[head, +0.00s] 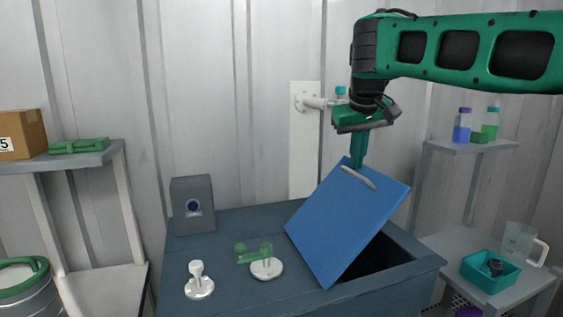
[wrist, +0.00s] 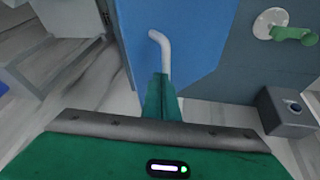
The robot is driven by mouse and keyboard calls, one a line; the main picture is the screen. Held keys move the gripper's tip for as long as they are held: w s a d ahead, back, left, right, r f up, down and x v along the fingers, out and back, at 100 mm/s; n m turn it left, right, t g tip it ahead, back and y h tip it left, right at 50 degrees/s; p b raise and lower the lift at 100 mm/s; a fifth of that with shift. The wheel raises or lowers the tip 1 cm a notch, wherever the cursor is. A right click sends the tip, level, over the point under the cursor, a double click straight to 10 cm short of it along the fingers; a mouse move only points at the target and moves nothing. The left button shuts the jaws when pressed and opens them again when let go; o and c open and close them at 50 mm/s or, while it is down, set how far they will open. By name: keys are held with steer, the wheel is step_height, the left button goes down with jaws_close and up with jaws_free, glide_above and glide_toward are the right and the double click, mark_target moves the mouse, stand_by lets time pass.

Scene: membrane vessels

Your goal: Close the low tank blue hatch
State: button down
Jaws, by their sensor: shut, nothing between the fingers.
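The blue hatch (head: 345,222) of the low tank (head: 240,292) is tilted up, hinged along its left edge, with the dark opening (head: 375,257) showing beneath its right side. A grey handle (head: 358,178) sits near its raised edge. My gripper (head: 358,162) is shut and empty, pointing down at the raised edge just behind the handle. In the wrist view the fingers (wrist: 161,92) are together beside the handle (wrist: 162,48), over the blue hatch (wrist: 195,40). I cannot tell whether they touch it.
A white fitting (head: 199,282), a green-handled valve (head: 264,262) and a grey box (head: 192,205) stand on the tank top, left of the hatch. A side table with a teal tray (head: 490,270) and a jug (head: 518,243) is at the right. Shelves flank the tank.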

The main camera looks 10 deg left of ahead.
steer(key=shift+d, duration=0.2)
stand_by(0.5)
steer(key=shift+r, duration=0.3)
step_height(320, 180, up, 11)
steer(key=s+d, duration=0.2)
steer(key=s, duration=0.1)
steer(key=s+a+f+t+h, duration=0.1)
steer(key=s+a+f+h, duration=0.3)
steer(key=a, duration=0.7)
steer(key=w+d+f+y, duration=0.1)
steer(key=w+d+f, duration=0.4)
steer(key=f, duration=0.4)
steer(key=shift+w+d+n, duration=0.3)
steer(key=shift+w+d, duration=0.05)
steer(key=shift+d, duration=0.1)
